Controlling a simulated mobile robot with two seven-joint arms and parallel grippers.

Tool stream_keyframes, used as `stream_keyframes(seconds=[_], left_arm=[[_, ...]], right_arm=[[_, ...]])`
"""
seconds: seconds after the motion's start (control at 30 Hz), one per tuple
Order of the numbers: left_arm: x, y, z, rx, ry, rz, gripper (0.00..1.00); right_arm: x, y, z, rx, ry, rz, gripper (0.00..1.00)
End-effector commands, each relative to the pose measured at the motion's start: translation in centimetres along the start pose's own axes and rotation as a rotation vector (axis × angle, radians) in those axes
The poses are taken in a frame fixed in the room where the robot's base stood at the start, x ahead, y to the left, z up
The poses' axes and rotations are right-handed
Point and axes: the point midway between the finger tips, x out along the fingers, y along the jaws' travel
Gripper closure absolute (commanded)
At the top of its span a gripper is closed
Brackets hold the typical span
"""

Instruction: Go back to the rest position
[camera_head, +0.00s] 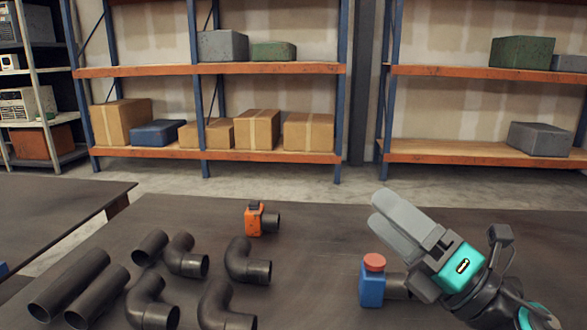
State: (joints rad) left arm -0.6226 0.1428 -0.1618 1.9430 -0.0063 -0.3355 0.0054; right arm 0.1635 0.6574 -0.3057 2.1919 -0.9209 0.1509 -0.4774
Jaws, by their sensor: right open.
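My right gripper (382,209) comes in from the right, its grey fingers pointing up and to the left above the dark table (330,225). It is open, with nothing seen between the fingers. An orange device (253,219) with a short dark pipe end (271,223) stands farther back, left of the gripper. My left gripper is not in view.
Several dark pipe elbows (250,266) and straight pipes (70,284) lie on the table's left half. Another table (50,205) stands at the left. Shelves (210,70) with boxes line the back wall. The table's middle is clear.

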Motion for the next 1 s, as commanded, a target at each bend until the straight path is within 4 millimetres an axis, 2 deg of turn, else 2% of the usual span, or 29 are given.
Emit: stream_keyframes(seconds=[0.03, 0.13, 0.27, 0.37, 0.5, 0.6, 0.7, 1.0], left_arm=[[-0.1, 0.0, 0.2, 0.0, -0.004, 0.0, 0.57], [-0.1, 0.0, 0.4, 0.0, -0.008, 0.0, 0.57], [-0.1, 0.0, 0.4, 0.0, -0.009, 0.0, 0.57], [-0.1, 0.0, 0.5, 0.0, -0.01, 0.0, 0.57], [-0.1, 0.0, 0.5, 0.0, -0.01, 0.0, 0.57], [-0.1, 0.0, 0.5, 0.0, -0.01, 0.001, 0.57], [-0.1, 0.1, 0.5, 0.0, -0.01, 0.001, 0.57], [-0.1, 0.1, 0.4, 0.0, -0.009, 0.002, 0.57]], right_arm=[[-0.8, -1.0, 0.7, 0.139, -0.115, -0.046, 0.08], [-3.0, -3.7, 2.0, 0.401, -0.341, -0.154, 0.08], [-7.6, -8.1, 1.7, 0.732, -0.627, -0.33, 0.08], [-12.1, -11.5, -0.3, 0.973, -0.842, -0.492, 0.08], [-18.7, -14.4, -5.4, 1.269, -1.119, -0.741, 0.08], [-22.4, -14.9, -9.0, 1.413, -1.263, -0.896, 0.08], [-25.1, -14.7, -12.1, 1.515, -1.373, -1.026, 0.08], [-30.9, -11.7, -19.5, 1.713, -1.61, -1.365, 0.08]])
